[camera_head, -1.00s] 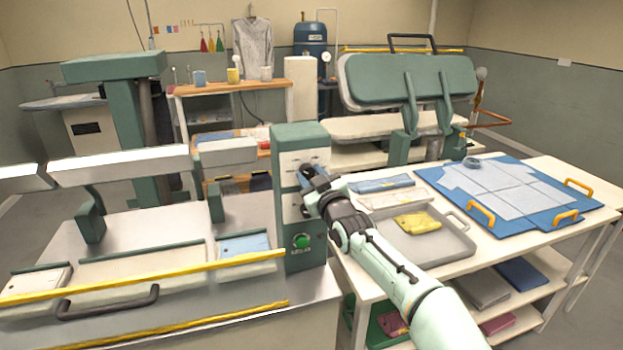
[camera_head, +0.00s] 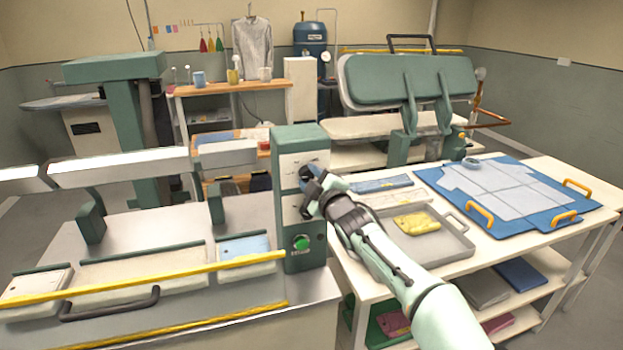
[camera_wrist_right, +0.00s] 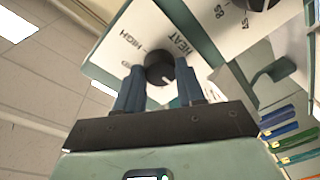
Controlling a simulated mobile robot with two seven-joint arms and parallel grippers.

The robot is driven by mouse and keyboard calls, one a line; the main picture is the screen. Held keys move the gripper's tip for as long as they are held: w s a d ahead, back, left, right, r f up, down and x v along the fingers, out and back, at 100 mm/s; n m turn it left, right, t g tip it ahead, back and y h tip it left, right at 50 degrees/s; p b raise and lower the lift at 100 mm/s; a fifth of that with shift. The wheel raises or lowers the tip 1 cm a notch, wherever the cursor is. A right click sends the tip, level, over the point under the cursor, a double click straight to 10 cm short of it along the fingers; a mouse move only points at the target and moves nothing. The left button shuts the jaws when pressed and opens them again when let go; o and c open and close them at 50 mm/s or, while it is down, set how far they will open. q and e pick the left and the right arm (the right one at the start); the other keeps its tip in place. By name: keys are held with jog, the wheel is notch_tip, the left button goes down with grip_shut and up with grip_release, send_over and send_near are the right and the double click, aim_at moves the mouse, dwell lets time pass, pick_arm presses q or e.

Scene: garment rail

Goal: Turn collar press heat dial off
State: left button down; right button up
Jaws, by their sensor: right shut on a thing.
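The collar press control box (camera_head: 300,142) is a green upright housing with a pale front panel. In the right wrist view, the black heat dial (camera_wrist_right: 160,68) sits on the panel by the words HEAT and HIGH, its white pointer line toward the lower right. My right gripper (camera_wrist_right: 160,82) has its two blue fingers on either side of the dial, shut on it. My left gripper is not in view.
A green button (camera_head: 301,243) is low on the box. The collar press with its yellow bar (camera_head: 150,278) and dark handle lies left. A table on the right holds a grey tray (camera_head: 440,243) with a yellow cloth and a blue board (camera_head: 580,207). A second black knob (camera_wrist_right: 262,3) is beside the dial.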

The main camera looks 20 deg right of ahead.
dwell(0.4)
jog(key=o, duration=1)
jog(key=shift+o, duration=0.2)
pick_arm(q)
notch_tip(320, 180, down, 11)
jog(key=b, duration=1.2)
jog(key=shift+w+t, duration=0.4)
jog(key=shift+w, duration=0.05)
pick_arm(e)
jog(key=s+d, duration=0.2)
jog(key=s, duration=1.1)
jog(key=shift+s, duration=0.1)
